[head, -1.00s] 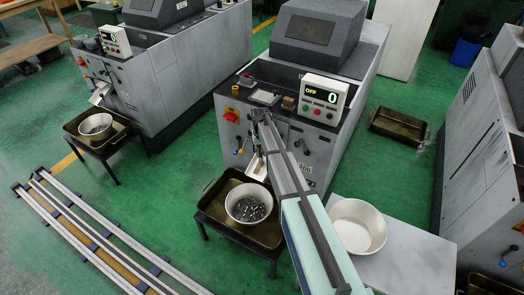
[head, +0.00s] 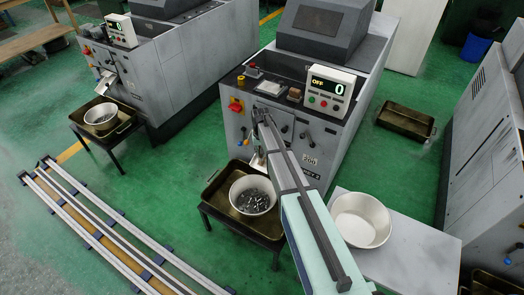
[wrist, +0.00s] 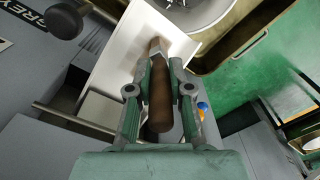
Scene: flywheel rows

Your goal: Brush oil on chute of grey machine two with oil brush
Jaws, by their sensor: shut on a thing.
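The middle grey machine (head: 300,150) carries a partly readable label on its front, and its display reads OFF and 0. Its pale chute (wrist: 120,60) lies under my gripper in the wrist view; in the head view my arm and gripper cover most of it. My gripper (wrist: 159,78) is shut on the oil brush (wrist: 159,112), whose brown wooden handle lies between the fingers. The brush's far end points over the chute surface; its bristles are hard to see, so I cannot tell whether they touch it.
A bowl of metal parts (head: 235,187) stands in a dark tray (head: 217,203) below the chute. A white bowl (head: 341,233) sits on a grey table (head: 420,262) to the right. Another machine (head: 165,75) stands at left, and rails (head: 80,222) lie on the floor.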

